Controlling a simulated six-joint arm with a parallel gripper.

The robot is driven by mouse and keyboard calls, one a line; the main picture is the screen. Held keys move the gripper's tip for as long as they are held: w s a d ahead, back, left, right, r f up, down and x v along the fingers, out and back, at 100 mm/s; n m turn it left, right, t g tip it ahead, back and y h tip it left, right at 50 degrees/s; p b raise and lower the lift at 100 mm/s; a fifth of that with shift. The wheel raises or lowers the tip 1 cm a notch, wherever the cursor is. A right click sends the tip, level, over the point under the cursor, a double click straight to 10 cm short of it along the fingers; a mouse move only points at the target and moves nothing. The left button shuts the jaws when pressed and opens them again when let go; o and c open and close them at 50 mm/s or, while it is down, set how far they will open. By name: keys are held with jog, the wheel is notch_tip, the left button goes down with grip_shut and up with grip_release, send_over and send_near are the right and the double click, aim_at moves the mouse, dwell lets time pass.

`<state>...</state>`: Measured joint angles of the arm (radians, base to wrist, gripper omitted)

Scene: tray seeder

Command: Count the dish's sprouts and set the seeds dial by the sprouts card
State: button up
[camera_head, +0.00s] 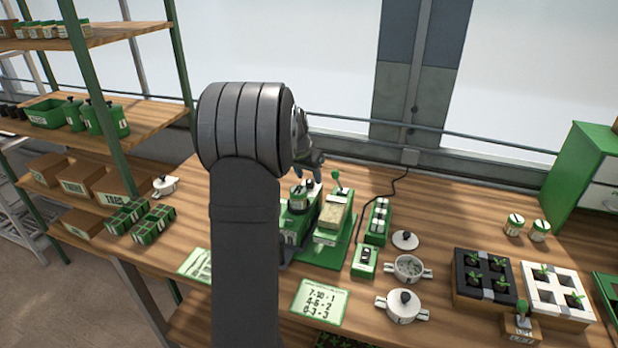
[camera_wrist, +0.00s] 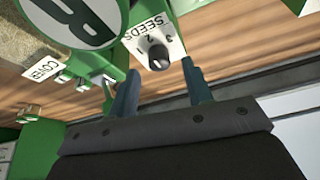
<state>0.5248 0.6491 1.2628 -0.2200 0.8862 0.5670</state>
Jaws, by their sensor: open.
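The white dish (camera_head: 409,269) stands open on the bench with small sprouts in it, too small to count surely; its lid (camera_head: 405,240) lies behind it. The sprouts card (camera_head: 320,302) lies at the front and appears to read 7-10 – 1, 4-6 – 2, 0-3 – 3. In the wrist view, the black seeds dial (camera_wrist: 158,57) sits on a white plate marked SEEDS; its pointer setting is unclear. My gripper (camera_wrist: 162,82) is open and empty, its fingertips near the dial on either side. In the head view, my gripper (camera_head: 318,168) hangs above the green seeder (camera_head: 325,238).
A covered white pot (camera_head: 403,308) stands in front of the dish. A black seedling tray (camera_head: 470,295) and a white one (camera_head: 535,305) stand to the right. A green switch box (camera_head: 364,262) is left of the dish. The wrist view shows a COVER label (camera_wrist: 43,70).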

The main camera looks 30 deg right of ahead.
jog(key=v, duration=1.5)
jog(key=shift+a+r, duration=0.2)
jog(key=shift+r, duration=0.15)
jog(key=shift+s, duration=0.1)
jog(key=x, duration=1.7)
jog(key=shift+d+f, duration=0.2)
